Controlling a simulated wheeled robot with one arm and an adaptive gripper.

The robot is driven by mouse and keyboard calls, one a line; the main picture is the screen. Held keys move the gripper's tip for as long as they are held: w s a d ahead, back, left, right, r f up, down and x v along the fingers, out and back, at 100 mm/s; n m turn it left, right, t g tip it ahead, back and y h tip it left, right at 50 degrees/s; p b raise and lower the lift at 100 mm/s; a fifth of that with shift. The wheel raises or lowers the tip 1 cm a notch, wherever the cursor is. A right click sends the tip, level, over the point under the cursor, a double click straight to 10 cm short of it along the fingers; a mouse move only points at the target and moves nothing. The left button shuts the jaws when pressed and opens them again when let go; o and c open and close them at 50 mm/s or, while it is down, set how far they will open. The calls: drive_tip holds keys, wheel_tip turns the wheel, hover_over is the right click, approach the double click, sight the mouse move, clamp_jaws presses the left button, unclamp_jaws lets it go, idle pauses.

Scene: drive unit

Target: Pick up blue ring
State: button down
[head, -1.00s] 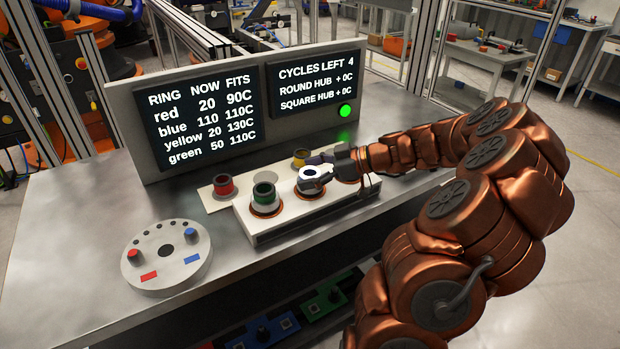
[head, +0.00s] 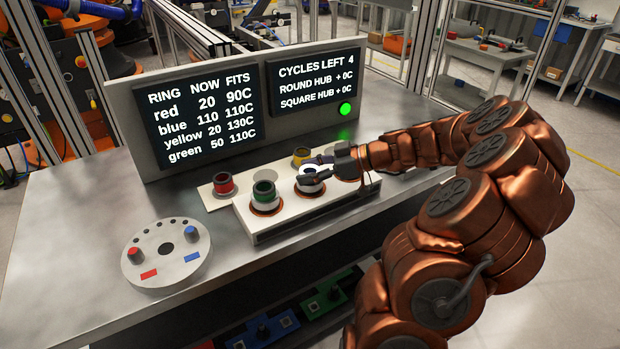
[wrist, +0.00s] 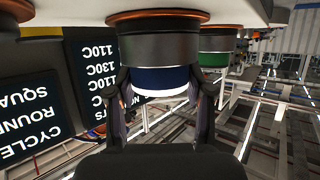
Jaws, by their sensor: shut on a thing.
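The blue ring (wrist: 160,80) has a dark blue band and a white rim. In the wrist view, which looks upside down, it sits against a dark cylinder with a copper-coloured base. My gripper (wrist: 165,92) has one finger on each side of it and is shut on it. In the head view my gripper (head: 312,166) reaches from the right over the white heater block, and its fingers partly hide the blue ring. I cannot tell whether the ring is lifted off the cylinder.
The green ring (head: 264,190) stands on the white block (head: 285,222) just left of my gripper. The red ring (head: 223,182) and yellow ring (head: 301,156) stand close behind. A display panel (head: 235,105) rises behind them, reading blue 110 now, fits 110C. A round dial plate (head: 165,270) lies front left.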

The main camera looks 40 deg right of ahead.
drive_tip(key=shift+r, duration=0.1)
drive_tip(key=shift+r+b, duration=0.35)
drive_tip(key=shift+r, duration=0.5)
drive_tip(key=shift+r+b, duration=0.3)
drive_tip(key=shift+r, duration=0.6)
drive_tip(key=s+d+r+b, duration=0.1)
drive_tip(key=s+d+b, duration=0.1)
drive_tip(key=s, duration=1.4)
drive_tip(key=shift+r+b, duration=0.2)
drive_tip(key=shift+b, duration=0.5)
